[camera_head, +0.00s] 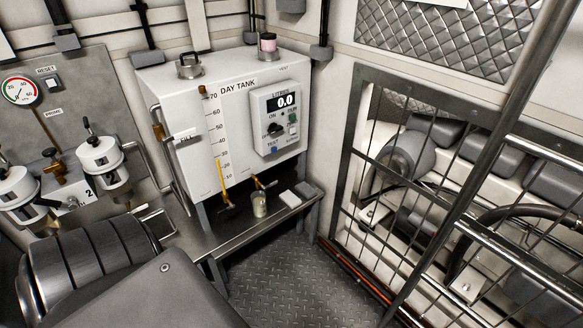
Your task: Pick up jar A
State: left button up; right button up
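A small clear jar (259,204) with pale yellowish contents stands upright on the grey bench shelf (235,232) below the white day tank (232,130). It is just under a small brass tap (262,184) at the tank's lower front. No letter is readable on it, so I cannot tell whether it is jar A. Neither of my grippers is in view. A dark grey link, apparently of my arm, fills the lower left.
Two pale blocks (290,199) lie right of the jar. Two filter housings (101,165) stand at left. A barred guard (400,200) covers machinery at right. The checker-plate floor (290,285) in front of the bench is clear.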

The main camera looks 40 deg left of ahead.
aim_at(259, 198)
jog(key=u, duration=0.2)
jog(key=i, duration=0.85)
jog(key=u, duration=0.7)
